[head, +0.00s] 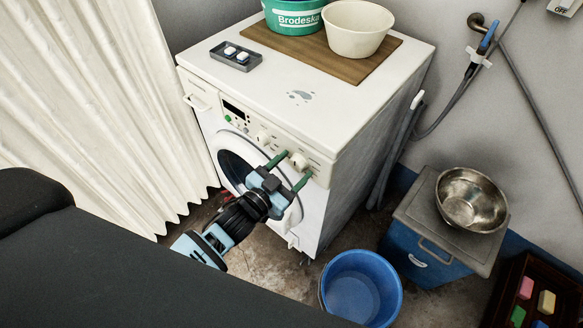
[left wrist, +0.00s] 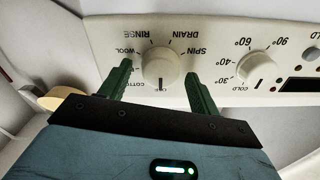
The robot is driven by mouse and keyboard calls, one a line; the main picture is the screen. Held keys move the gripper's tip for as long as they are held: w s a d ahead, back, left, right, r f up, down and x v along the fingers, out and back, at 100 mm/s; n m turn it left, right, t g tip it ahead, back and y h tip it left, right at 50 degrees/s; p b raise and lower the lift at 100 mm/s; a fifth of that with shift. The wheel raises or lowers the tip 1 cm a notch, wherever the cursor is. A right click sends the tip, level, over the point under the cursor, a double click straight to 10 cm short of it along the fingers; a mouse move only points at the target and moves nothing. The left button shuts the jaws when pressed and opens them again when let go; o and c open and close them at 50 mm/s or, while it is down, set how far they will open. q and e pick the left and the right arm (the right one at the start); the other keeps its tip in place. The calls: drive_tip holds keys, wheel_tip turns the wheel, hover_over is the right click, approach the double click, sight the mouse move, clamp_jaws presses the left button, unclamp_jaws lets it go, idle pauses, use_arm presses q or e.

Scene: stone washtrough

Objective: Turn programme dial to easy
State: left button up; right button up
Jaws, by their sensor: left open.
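The white washing machine (head: 340,150) has a programme dial (head: 299,160) at the right of its front panel. In the left wrist view the programme dial (left wrist: 158,65) appears upside down, with labels such as WOOL, RINSE, DRAIN and SPIN. Its dark mark seems to point towards OFF. My left gripper (head: 296,165) is open, with its green fingers (left wrist: 159,72) on either side of the dial. I cannot tell whether they touch it. The EASY label is not readable; a finger covers part of the scale between COTTON and WOOL. My right gripper is not in view.
A temperature dial (left wrist: 257,66) sits beside the programme dial. A board (head: 370,66) on the machine carries a green tub (head: 293,18) and a cream bowl (head: 357,28). A blue bucket (head: 361,288) stands on the floor, near a blue box (head: 425,262) with a metal bowl (head: 471,200).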

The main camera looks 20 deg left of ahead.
use_arm(q)
drive_tip(key=c, duration=1)
drive_tip(key=shift+m, duration=0.4)
drive_tip(key=m, duration=0.6)
drive_tip(key=shift+d+f+m, duration=0.1)
drive_tip(key=shift+m, duration=0.3)
drive_tip(key=m, duration=0.4)
drive_tip(key=shift+f, duration=0.1)
drive_tip(key=shift+m+b, duration=0.45)
drive_tip(key=shift+m, duration=1.55)
